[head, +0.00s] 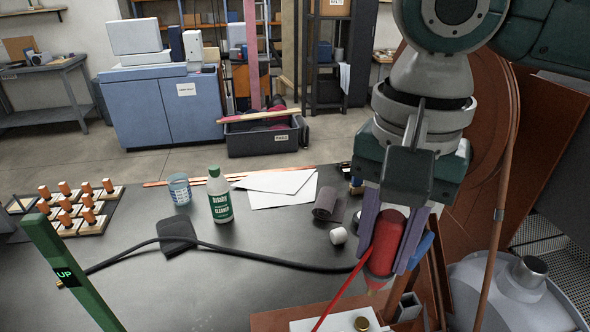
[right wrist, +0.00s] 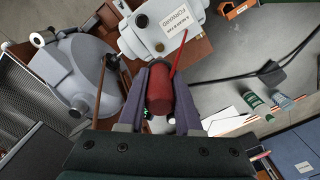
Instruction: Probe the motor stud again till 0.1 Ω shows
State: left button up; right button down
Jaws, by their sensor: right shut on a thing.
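My right gripper (head: 388,255) is shut on a red probe (head: 384,243), which points downward with a thin red lead running off to the lower left. The right wrist view shows the probe (right wrist: 158,92) between the jaws of my right gripper (right wrist: 160,88). A pale housing labelled FORWARD (right wrist: 150,34) lies beyond it, with a dark round end and a small stud-like knob (right wrist: 159,46) on it. In the head view a brass knob (head: 361,323) shows at the bottom edge. Whether the probe tip touches any stud is hidden. No ohm reading is visible. My left gripper is out of view.
The dark bench (head: 200,285) holds a cleaner bottle (head: 220,198), a glass beaker (head: 179,189), white papers (head: 270,190) and a black cable (head: 270,261). A green post marked UP (head: 70,272) stands at lower left. Copper-brown machinery (head: 480,150) is close on the right.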

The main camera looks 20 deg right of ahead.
aim_at(376, 279)
jog(key=shift+r+p, duration=0.2)
jog(key=shift+p, duration=0.2)
jog(key=shift+f, duration=0.25)
notch_tip(376, 279, down, 4)
jog(key=shift+f+b, duration=0.25)
jog(key=shift+b, duration=0.75)
jog(key=shift+f, duration=0.6)
jog(key=shift+r, duration=0.1)
jog(key=shift+p, duration=0.4)
